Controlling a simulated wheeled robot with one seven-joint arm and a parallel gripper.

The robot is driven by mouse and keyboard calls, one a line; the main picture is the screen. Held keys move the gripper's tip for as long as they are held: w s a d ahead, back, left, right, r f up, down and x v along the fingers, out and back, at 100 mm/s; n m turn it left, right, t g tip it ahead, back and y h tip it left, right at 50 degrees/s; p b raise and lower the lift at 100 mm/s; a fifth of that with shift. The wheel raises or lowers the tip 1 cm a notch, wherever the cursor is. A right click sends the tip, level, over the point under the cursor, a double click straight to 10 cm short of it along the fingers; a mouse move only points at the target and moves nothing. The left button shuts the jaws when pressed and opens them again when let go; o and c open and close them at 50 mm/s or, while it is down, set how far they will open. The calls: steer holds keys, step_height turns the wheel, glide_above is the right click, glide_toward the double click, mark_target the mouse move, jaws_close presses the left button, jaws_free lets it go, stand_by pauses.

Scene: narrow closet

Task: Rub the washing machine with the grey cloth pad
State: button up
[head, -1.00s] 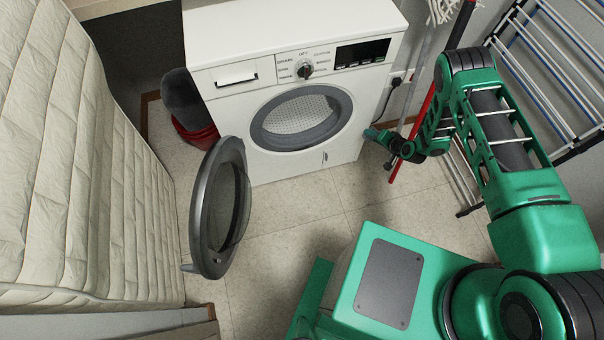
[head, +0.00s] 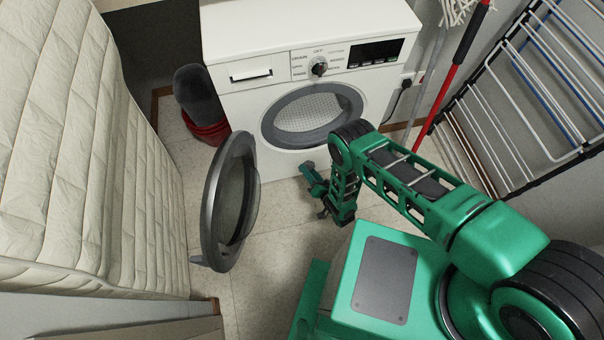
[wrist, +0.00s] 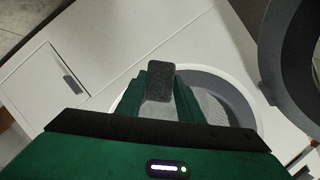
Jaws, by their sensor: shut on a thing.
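The white washing machine (head: 285,100) stands at the back of the head view. Its round door (head: 215,200) is swung open to the left, and the drum opening (head: 310,112) faces me. My gripper (head: 312,178) is low in front of the machine, just below the drum opening. In the wrist view, my gripper (wrist: 158,88) is shut on the dark grey cloth pad (wrist: 160,78), which sticks out past the fingertips. Behind the pad are the white front panel (wrist: 125,60) and the drum rim. I cannot tell whether the pad touches the machine.
A padded mattress (head: 70,170) stands along the left side. A red bucket (head: 208,130) sits left of the machine. A red-handled mop (head: 455,75) and a drying rack (head: 520,100) lean at the right. Open floor (head: 275,225) lies between the door and my base.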

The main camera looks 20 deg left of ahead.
steer(key=shift+w+a, duration=0.9)
steer(key=shift+w, duration=0.25)
steer(key=shift+w+a, duration=0.85)
steer(key=shift+w, duration=0.3)
steer(key=shift+w+a, duration=0.45)
steer(key=shift+w, duration=0.25)
steer(key=shift+d, duration=0.1)
steer(key=shift+w+d, duration=0.45)
steer(key=shift+d, duration=0.3)
steer(key=shift+w+d, duration=0.4)
steer(key=shift+d, duration=0.35)
steer(key=shift+w+d, duration=0.65)
steer(key=shift+d, duration=0.35)
steer(key=shift+w+d, duration=0.7)
steer(key=shift+d, duration=0.25)
steer(key=shift+w+d, duration=0.65)
steer(key=shift+d, duration=0.35)
steer(key=shift+s, duration=0.1)
